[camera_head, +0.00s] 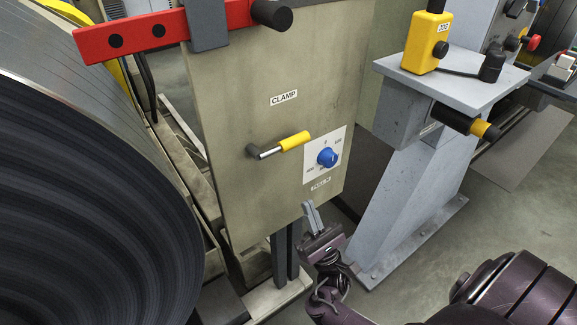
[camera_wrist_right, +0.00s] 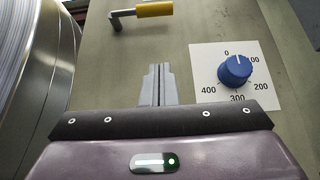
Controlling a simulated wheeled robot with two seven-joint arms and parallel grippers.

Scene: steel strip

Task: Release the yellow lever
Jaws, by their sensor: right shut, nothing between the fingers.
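The yellow lever (camera_head: 294,141) has a yellow sleeve on a metal rod and sticks out of the beige panel (camera_head: 235,100) below a "CLAMP" label. It points right and slightly up in the head view. In the right wrist view the lever (camera_wrist_right: 153,10) lies at the top, beyond the fingertips. My right gripper (camera_head: 311,208) is below the lever and the blue knob, with its fingers together and empty. In the right wrist view its fingers (camera_wrist_right: 158,72) point up toward the lever, apart from it. My left gripper is not in view.
A blue knob (camera_head: 327,157) on a white dial plate (camera_head: 340,140) sits right of the lever. A red bar (camera_head: 140,36) crosses above. A large steel coil (camera_head: 95,200) stands at left. A grey pedestal (camera_head: 420,180) with a yellow box (camera_head: 425,45) stands at right.

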